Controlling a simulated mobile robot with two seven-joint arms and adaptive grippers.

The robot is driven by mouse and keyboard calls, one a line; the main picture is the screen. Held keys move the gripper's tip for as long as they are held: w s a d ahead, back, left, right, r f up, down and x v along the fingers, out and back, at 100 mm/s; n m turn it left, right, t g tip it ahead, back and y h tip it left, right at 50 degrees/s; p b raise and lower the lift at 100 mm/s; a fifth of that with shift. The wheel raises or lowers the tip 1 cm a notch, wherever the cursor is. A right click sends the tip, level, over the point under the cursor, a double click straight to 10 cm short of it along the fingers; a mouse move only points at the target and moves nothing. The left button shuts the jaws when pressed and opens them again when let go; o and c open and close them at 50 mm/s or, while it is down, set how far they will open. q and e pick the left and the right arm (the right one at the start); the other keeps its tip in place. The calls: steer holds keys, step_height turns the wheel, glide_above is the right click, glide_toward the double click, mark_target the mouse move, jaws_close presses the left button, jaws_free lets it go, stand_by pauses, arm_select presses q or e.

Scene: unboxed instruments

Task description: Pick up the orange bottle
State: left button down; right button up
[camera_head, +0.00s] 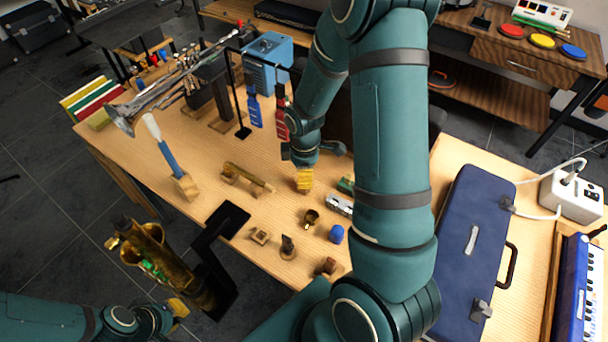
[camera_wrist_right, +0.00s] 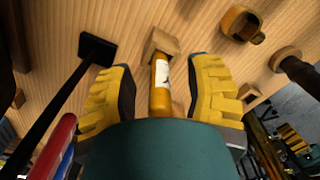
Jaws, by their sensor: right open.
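The orange bottle (camera_wrist_right: 161,85) has a white label and shows in the right wrist view, with a wooden block (camera_wrist_right: 161,44) at its end against the table. My right gripper (camera_wrist_right: 160,92) is open, with one yellow finger on each side of the bottle and gaps between. In the head view my right gripper (camera_head: 304,180) is low over the table, and I cannot make out the bottle there. My left gripper (camera_head: 178,307) is at the lower left, away from the table's objects; only a bit of yellow fingertip shows.
A black stand base (camera_wrist_right: 97,47) and a red object (camera_wrist_right: 54,146) lie left of the bottle in the wrist view. A brass cup (camera_wrist_right: 240,24) is to its right. A green block (camera_head: 346,185) and blue object (camera_head: 336,234) are nearby in the head view.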

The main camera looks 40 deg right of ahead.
steer(key=shift+f, duration=0.15)
jaws_close()
